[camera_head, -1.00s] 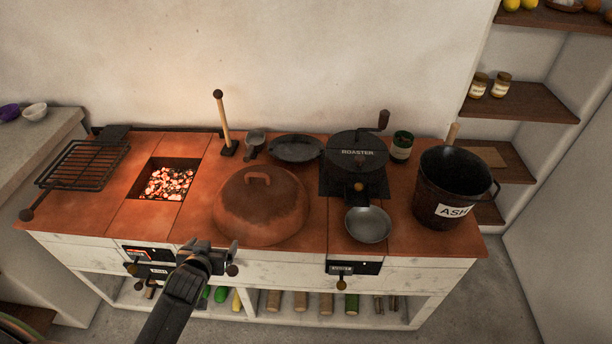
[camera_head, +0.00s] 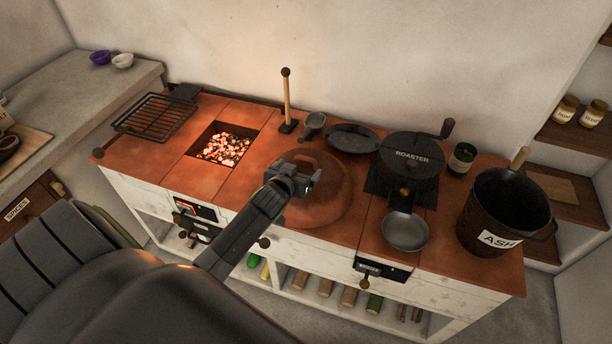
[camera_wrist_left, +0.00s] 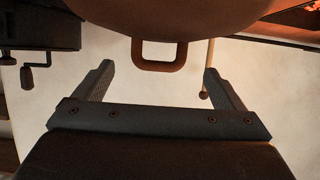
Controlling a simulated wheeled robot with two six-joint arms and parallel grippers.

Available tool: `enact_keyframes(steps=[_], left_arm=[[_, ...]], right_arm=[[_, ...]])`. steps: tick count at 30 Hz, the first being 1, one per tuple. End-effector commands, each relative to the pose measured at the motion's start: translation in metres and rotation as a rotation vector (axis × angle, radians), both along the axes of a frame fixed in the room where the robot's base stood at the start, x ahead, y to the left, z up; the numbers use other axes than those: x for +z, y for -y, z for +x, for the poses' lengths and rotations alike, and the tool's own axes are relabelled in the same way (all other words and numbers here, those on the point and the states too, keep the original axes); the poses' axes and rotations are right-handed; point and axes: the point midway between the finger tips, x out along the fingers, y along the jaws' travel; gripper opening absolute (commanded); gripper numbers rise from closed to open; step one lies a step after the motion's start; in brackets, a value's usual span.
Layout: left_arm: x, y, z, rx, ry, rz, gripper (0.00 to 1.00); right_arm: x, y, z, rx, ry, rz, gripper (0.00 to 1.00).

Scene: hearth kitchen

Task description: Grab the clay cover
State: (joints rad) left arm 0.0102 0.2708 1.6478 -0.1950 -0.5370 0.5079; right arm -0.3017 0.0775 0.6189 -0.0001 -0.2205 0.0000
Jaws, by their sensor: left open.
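The clay cover (camera_head: 335,205) is a reddish-brown dome with a loop handle on top (camera_head: 305,160), sitting on the tiled hearth top right of the ember pit. My left gripper (camera_head: 305,183) is in front of the dome in the head view and hides part of it. In the left wrist view the dome (camera_wrist_left: 175,15) fills the top edge, with its handle (camera_wrist_left: 158,66) between and beyond the two open fingers (camera_wrist_left: 158,85). The fingers are apart from the handle and empty. My right gripper is not seen.
The glowing ember pit (camera_head: 225,146) lies left of the cover, with a wire grill (camera_head: 155,116) beyond it. A wooden-handled tool (camera_head: 287,100) stands behind. The roaster (camera_head: 412,160), a small pan (camera_head: 405,232) and the ash bucket (camera_head: 490,225) stand to the right.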

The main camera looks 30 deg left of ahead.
Motion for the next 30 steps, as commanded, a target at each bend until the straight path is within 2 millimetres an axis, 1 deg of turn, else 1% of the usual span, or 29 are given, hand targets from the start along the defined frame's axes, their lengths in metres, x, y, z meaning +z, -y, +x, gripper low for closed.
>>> enact_keyframes(steps=[1, 3, 6, 14, 22, 24, 30], left_arm=[[-0.002, -0.002, 0.007, 0.0, 0.0, 0.0, 0.91], [-0.005, -0.003, 0.015, 0.0, 0.001, 0.001, 0.91], [-0.009, -0.005, 0.022, 0.0, 0.0, 0.001, 0.91], [-0.012, -0.007, 0.031, 0.0, -0.001, 0.002, 0.91], [-0.019, -0.012, 0.058, 0.0, 0.0, 0.001, 0.91], [-0.024, -0.013, 0.064, 0.0, 0.0, 0.001, 0.91], [-0.028, -0.016, 0.075, 0.0, 0.001, 0.001, 0.91]], right_arm=[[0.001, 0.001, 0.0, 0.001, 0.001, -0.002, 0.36], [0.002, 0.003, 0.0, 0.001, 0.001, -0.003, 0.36], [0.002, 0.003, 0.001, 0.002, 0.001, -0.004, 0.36], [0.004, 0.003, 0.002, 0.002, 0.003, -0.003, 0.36], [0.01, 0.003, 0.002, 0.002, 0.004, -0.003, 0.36], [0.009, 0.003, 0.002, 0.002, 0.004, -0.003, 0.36], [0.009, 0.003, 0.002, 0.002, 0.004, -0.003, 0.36]])
